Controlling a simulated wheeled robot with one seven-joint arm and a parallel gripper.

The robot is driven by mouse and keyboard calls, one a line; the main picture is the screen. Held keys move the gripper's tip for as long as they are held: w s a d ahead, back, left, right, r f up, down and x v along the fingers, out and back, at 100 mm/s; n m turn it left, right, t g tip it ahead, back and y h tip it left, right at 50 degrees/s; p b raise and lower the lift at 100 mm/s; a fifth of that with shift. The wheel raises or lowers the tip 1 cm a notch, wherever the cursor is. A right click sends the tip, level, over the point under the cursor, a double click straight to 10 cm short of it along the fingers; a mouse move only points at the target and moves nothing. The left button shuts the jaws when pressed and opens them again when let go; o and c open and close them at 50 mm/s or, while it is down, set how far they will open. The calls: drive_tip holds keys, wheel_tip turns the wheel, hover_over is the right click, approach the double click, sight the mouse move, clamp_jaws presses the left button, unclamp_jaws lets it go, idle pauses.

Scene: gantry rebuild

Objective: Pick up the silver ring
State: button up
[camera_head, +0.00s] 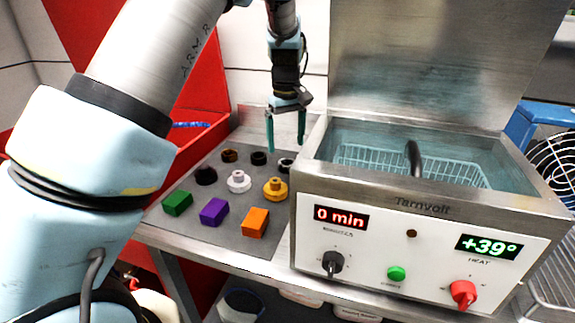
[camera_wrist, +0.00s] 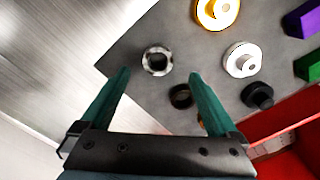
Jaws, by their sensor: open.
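The silver ring (camera_wrist: 148,58) lies flat on the grey mat (camera_wrist: 110,62), near the mat's edge, in the wrist view. In the head view the silver ring (camera_head: 281,164) shows at the mat's back right, partly hidden by the steel machine's edge. My gripper (camera_head: 286,147) is open, pointing down above the back of the mat. In the wrist view the open fingers of my gripper (camera_wrist: 160,73) are on either side of the ring's line, with nothing between them. The fingertips look apart from the ring.
A black ring (camera_head: 258,158) and a brown ring (camera_head: 229,156) lie left of the silver one. Stepped knobs in black (camera_head: 206,176), white (camera_head: 238,181) and yellow (camera_head: 275,189) stand in front, then coloured blocks (camera_head: 214,212). The steel machine (camera_head: 320,180) stands close on the right.

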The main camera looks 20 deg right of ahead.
drive_tip(key=shift+d+f+p, duration=0.15)
drive_tip(key=shift+f+p, duration=1)
drive_tip(key=shift+f, duration=1.9)
drive_tip(key=shift+c, duration=0.3)
clamp_jaws()
